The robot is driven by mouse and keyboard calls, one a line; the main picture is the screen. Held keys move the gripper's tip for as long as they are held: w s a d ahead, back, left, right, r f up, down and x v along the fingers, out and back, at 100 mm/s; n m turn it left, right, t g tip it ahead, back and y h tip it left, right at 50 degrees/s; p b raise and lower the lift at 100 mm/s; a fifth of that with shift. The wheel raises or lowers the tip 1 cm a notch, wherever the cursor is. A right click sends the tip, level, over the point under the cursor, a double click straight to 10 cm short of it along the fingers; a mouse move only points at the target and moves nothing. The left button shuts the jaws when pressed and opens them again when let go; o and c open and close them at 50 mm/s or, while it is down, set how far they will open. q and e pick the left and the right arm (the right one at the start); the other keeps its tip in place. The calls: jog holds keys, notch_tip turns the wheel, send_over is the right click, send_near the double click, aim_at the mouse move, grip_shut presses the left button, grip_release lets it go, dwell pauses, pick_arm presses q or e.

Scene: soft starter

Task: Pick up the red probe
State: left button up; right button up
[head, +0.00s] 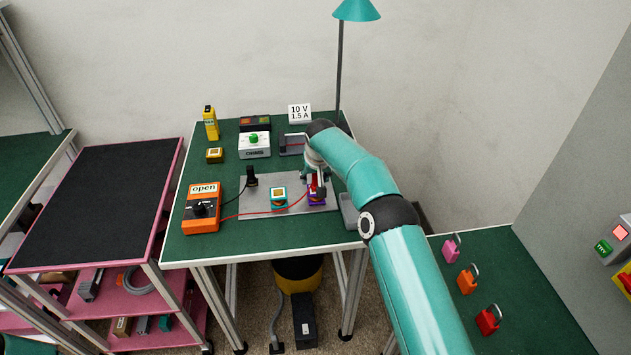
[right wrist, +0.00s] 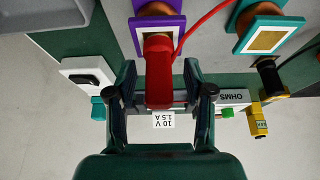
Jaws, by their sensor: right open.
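The red probe (right wrist: 158,75) stands at the purple-framed block (right wrist: 178,24) in the right wrist view, with its red cable running off upward. My right gripper (right wrist: 161,88) is open, with one finger on each side of the probe; whether either finger touches it I cannot tell. In the head view the right gripper (head: 319,187) is over the purple block (head: 316,199) on the grey plate, and it partly hides the red probe (head: 313,185). My left gripper is not in view.
An orange meter (head: 202,212) marked "open" is at the left; its red cable crosses the grey plate (head: 255,212). A black probe (head: 251,178) and a teal block (head: 279,196) stand close by. The OHMS box (head: 254,147) and lamp (head: 356,11) are behind.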

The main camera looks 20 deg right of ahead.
grip_shut()
dwell(0.4)
